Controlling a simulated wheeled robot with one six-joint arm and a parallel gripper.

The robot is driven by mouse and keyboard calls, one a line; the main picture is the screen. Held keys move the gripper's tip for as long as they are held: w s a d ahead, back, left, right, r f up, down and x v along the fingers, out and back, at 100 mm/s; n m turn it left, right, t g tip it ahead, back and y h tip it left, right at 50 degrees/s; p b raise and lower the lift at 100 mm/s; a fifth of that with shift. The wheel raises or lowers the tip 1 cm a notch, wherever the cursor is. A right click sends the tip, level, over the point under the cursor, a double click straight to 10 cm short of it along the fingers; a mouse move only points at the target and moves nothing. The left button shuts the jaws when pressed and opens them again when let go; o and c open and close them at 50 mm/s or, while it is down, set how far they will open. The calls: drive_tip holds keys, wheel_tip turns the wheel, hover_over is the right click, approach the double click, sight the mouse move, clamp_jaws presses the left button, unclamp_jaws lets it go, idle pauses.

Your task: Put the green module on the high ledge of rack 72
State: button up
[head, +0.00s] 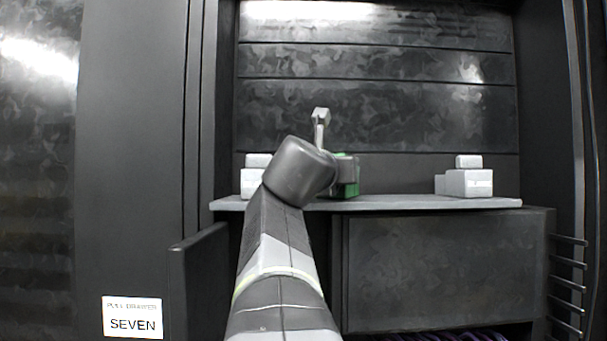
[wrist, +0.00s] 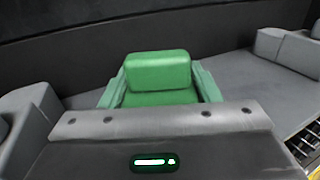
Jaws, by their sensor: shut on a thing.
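The green module (wrist: 158,74) is in the middle of the wrist view, between the two fingers of my gripper (wrist: 160,92). My gripper is shut on it. In the head view the green module (head: 348,178) shows behind the end of my arm, at the level of the grey ledge (head: 400,203). My gripper (head: 347,168) is partly hidden there by my own wrist. Whether the module's underside touches the ledge cannot be told.
White-grey blocks stand on the ledge at the left (head: 253,178) and right (head: 469,183). Bare ledge lies between them and the module. A dark panel backs the ledge. A sign reading "SEVEN" (head: 132,318) is at the lower left. Rods (head: 567,275) stick out at the right.

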drive_tip(key=o, duration=1.1)
drive_tip(key=shift+f, duration=0.1)
drive_tip(key=shift+r, duration=0.2)
drive_tip(key=shift+s+a+f, duration=0.15)
drive_tip(key=shift+s, duration=0.15)
drive_tip(key=b+v, duration=0.2)
drive_tip(key=v, duration=0.9)
drive_tip(key=shift+s, duration=0.25)
